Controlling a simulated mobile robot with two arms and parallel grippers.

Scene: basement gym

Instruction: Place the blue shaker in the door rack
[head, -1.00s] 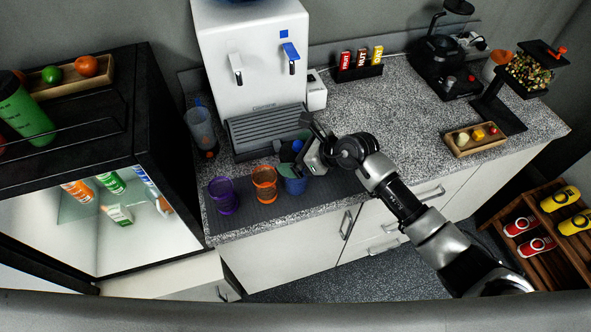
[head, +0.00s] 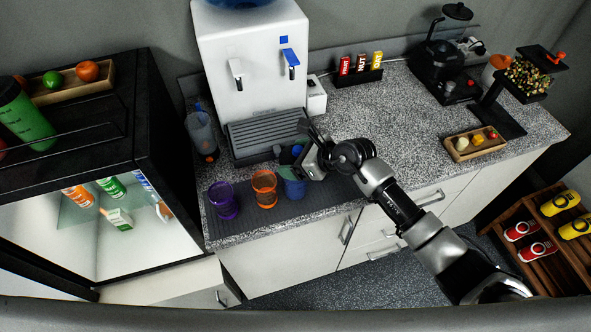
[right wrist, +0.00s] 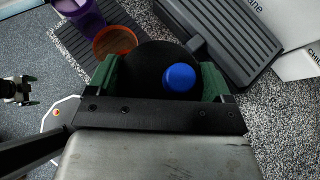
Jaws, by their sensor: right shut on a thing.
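The blue shaker (head: 293,188) stands on the dark mat at the counter's front edge, right of an orange cup. Its blue body shows below my right gripper (head: 305,163). In the right wrist view its round black lid (right wrist: 143,68) and blue cap (right wrist: 179,77) sit between the green finger pads of my right gripper (right wrist: 160,80), which is shut on it. An open fridge (head: 125,235) with a lit white interior stands at the left. I cannot make out the door rack clearly. A small gripper with greenish tips, seemingly my left (right wrist: 20,90), shows at the wrist view's left edge; its opening is unclear.
The orange cup (head: 264,188) and a purple cup (head: 223,200) stand close left of the shaker. A white water dispenser (head: 253,75) with a drip tray (head: 265,133) stands behind. A grey translucent bottle (head: 201,130) is at the left. The counter's right middle is clear.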

